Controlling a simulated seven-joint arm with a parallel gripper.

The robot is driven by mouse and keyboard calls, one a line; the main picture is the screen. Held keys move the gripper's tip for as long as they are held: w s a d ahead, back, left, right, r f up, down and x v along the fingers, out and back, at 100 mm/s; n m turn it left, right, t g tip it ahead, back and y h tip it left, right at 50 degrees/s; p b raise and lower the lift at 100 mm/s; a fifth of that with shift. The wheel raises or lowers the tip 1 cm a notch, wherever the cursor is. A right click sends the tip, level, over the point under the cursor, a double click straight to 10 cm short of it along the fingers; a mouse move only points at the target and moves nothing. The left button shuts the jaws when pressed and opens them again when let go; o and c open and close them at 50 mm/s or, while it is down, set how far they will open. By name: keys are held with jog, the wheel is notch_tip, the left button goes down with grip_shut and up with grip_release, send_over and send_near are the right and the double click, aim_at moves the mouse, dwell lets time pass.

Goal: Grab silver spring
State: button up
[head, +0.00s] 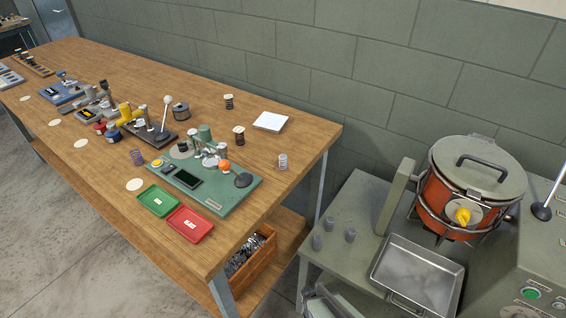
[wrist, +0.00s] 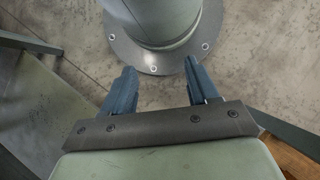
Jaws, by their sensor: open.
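A small silver spring (head: 282,162) stands upright on the wooden workbench (head: 310,140), near its right end in the head view. It is to the right of the green coiler board (head: 215,203) and apart from it. A darker, purplish coil (head: 137,157) stands left of the board. My gripper (wrist: 160,68) shows in the wrist view with its two blue-grey fingers apart and nothing between them. Concrete floor and a round bolted grey base lie beyond the fingers. No spring shows in the wrist view.
Two dark-banded coils (head: 228,101) (head: 239,135) and a white pad (head: 271,121) stand behind the board. Green (head: 159,200) and red (head: 189,224) trays lie in front. A metal pan (head: 416,272) and an orange pot (head: 455,205) occupy the right-hand grey bench.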

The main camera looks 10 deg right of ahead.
jog(key=w+a+r+m+y, duration=0.2)
jog(key=w+r+m, duration=0.2)
jog(key=w+r, duration=0.45)
jog(key=w+a+r+m+y, duration=0.1)
jog(key=w+a+r+m, duration=0.3)
jog(key=w+r, duration=0.5)
jog(key=w+d+r+t+h, duration=0.15)
jog(key=w+d+r, duration=0.25)
jog(key=w+r, duration=0.4)
jog(key=w+d+r+t, duration=0.2)
jog(key=w+d+r, duration=0.3)
jog(key=r, duration=0.4)
jog(key=w+d+r+t+h, duration=0.1)
jog(key=w+d+r, duration=0.3)
jog(key=w+r, duration=0.4)
notch_tip(320, 180, up, 18)
jog(key=n+t, duration=0.1)
jog(key=t, duration=0.1)
send_over(283, 157)
jog(key=shift+h, duration=0.25)
jog(key=f, duration=0.8)
jog(key=shift+w+d+f, duration=0.2)
jog(key=shift+w, duration=0.1)
jog(key=shift+s+a+f, duration=0.1)
jog(key=shift+f, duration=1.2)
jog(key=shift+s+a+f, duration=0.1)
jog(key=shift+f, duration=1.2)
